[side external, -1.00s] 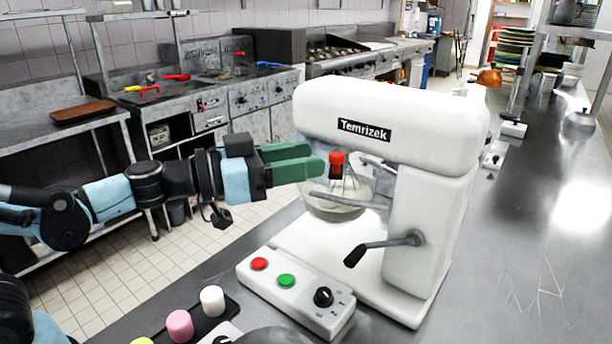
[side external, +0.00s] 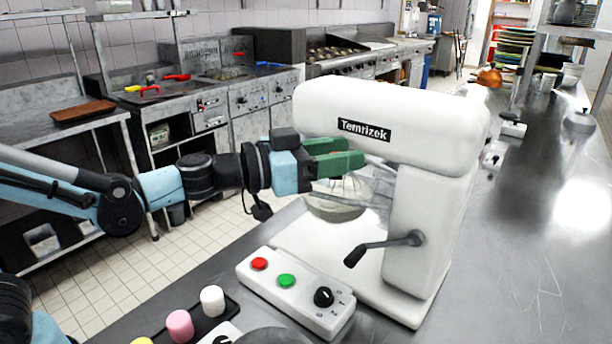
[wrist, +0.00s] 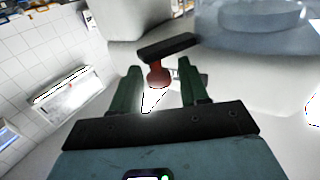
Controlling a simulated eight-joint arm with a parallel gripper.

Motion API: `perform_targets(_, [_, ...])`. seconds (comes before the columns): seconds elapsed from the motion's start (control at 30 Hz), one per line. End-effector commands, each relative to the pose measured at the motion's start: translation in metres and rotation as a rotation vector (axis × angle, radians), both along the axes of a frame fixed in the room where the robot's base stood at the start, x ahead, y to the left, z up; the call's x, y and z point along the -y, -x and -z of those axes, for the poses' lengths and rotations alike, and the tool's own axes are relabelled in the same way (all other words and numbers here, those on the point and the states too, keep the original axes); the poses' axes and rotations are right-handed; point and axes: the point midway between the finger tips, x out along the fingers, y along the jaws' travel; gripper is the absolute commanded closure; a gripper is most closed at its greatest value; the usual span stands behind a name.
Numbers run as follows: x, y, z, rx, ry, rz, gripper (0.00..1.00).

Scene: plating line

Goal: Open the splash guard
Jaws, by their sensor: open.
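The splash guard (side external: 378,186) is a clear, faint shell around the mixer bowl (side external: 335,208), under the white mixer's head (side external: 400,110). In the wrist view a red handle (wrist: 159,77) with a dark bar (wrist: 168,47) across its far end shows between my green fingers. My gripper (side external: 350,153) is at the guard's left front, below the mixer head; it also shows in the wrist view (wrist: 160,84). It is open, one finger on each side of the red handle, with gaps visible.
A control box (side external: 296,291) with red and green buttons and a black dial stands in front of the mixer. A lever (side external: 383,246) sticks out from the mixer's column. Pink and white cylinders (side external: 180,325) stand at the front left. The counter to the right is clear nearby.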

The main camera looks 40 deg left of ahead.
Motion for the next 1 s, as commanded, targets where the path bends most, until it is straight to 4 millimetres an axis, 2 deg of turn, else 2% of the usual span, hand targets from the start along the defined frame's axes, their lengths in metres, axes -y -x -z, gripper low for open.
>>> perform_targets(0.03, [0.0, 0.0, 0.0, 0.0, 0.0, 0.0, 0.59])
perform_targets(0.3, [0.0, 0.0, 0.0, 0.0, 0.0, 0.0, 1.0])
perform_targets(0.73, [-0.002, 0.001, -0.001, -0.001, 0.004, 0.018, 1.0])
perform_targets(1.0, [-0.017, 0.006, -0.002, 0.001, 0.006, 0.116, 1.0])
